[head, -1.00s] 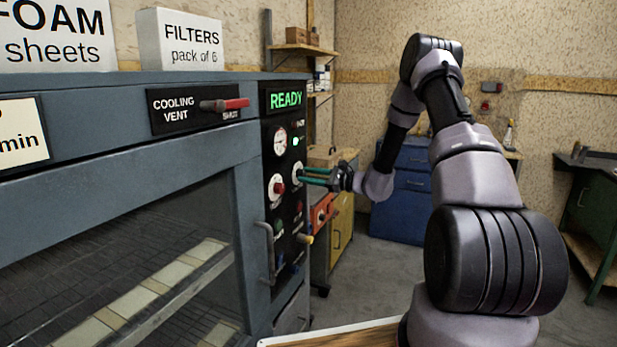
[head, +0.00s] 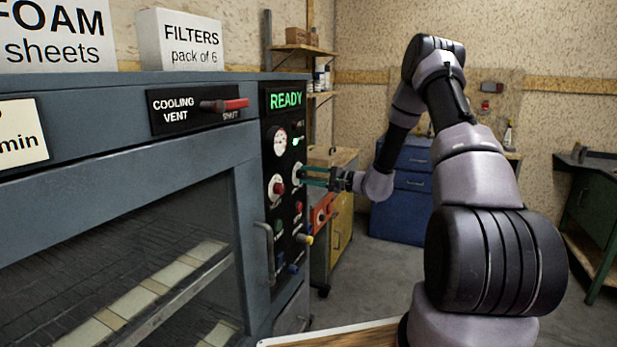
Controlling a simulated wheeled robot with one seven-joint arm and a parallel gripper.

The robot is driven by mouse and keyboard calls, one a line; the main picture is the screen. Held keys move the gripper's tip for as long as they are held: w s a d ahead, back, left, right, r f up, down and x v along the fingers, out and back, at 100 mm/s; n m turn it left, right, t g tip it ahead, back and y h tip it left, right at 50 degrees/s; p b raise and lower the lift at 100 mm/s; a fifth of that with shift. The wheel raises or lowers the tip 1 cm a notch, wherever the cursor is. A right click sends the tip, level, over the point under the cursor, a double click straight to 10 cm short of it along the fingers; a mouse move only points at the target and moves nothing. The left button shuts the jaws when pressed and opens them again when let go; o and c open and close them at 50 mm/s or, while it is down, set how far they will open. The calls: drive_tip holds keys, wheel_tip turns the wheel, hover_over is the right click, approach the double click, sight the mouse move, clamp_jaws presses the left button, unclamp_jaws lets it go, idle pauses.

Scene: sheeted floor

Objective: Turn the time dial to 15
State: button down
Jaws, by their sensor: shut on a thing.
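The black control panel (head: 284,215) on the right end of the grey oven's front carries several round dials and knobs. My gripper (head: 303,175) reaches in from the right, its green fingers shut on a knob at the white-faced dial (head: 296,170). The fingers hide most of this knob, and its pointer and numbers are too small to read. Another white dial with a red knob (head: 278,188) sits to its left, apart from my gripper. I cannot read which label marks the time dial. The green display (head: 286,99) reads READY.
A gauge (head: 280,140) sits above the dials. Coloured knobs (head: 307,239) and the door handle (head: 267,250) lie below my gripper. The cooling vent lever (head: 224,104) is at upper left. A yellow cabinet (head: 341,230) stands behind; the floor to the right is open.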

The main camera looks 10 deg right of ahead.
idle(0.4)
drive_tip(key=shift+c, duration=2.2)
unclamp_jaws()
drive_tip(key=shift+s+d, duration=0.1)
drive_tip(key=v, duration=1)
drive_tip(key=shift+s+d, duration=0.2)
drive_tip(key=shift+d, duration=0.05)
